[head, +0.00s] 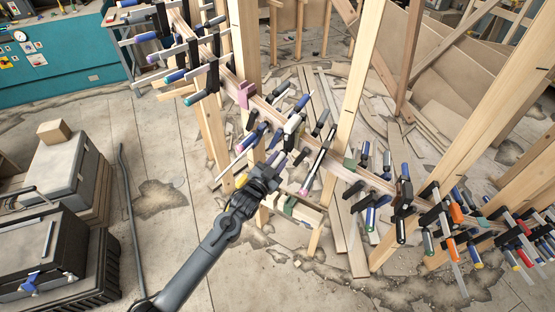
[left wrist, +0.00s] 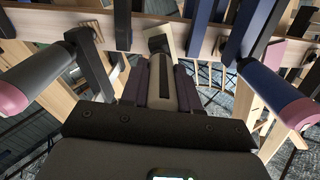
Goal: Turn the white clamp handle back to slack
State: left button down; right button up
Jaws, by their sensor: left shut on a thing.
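The white clamp handle (left wrist: 185,92) is between the two fingers of my left gripper (left wrist: 166,85) in the left wrist view. The fingers are shut on it. It points away from the camera toward the wooden stringer (left wrist: 60,22). In the head view my left gripper (head: 270,168) reaches up to the middle of the curved stringer (head: 262,107), among several clamps. The fingers and neighbouring clamps mostly hide the handle there. How far the handle is turned cannot be told. My right gripper is not in view.
A clamp with a grey and pink handle (left wrist: 30,82) stands close on the left, and one with a blue and pink handle (left wrist: 270,90) close on the right. Upright wooden posts (head: 355,95) flank the stringer. Grey cases (head: 68,180) stand at the left; the floor beside them is open.

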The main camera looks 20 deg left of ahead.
pick_arm(q)
jog(key=shift+n, duration=1.2)
jog(key=shift+p, duration=0.3)
jog(key=c, duration=0.8)
grip_release()
jog(key=shift+s, duration=0.1)
jog(key=s, duration=0.3)
jog(key=s+a, duration=0.1)
jog(key=s, duration=0.6)
jog(key=shift+s+a, duration=0.25)
jog(key=shift+a, duration=0.15)
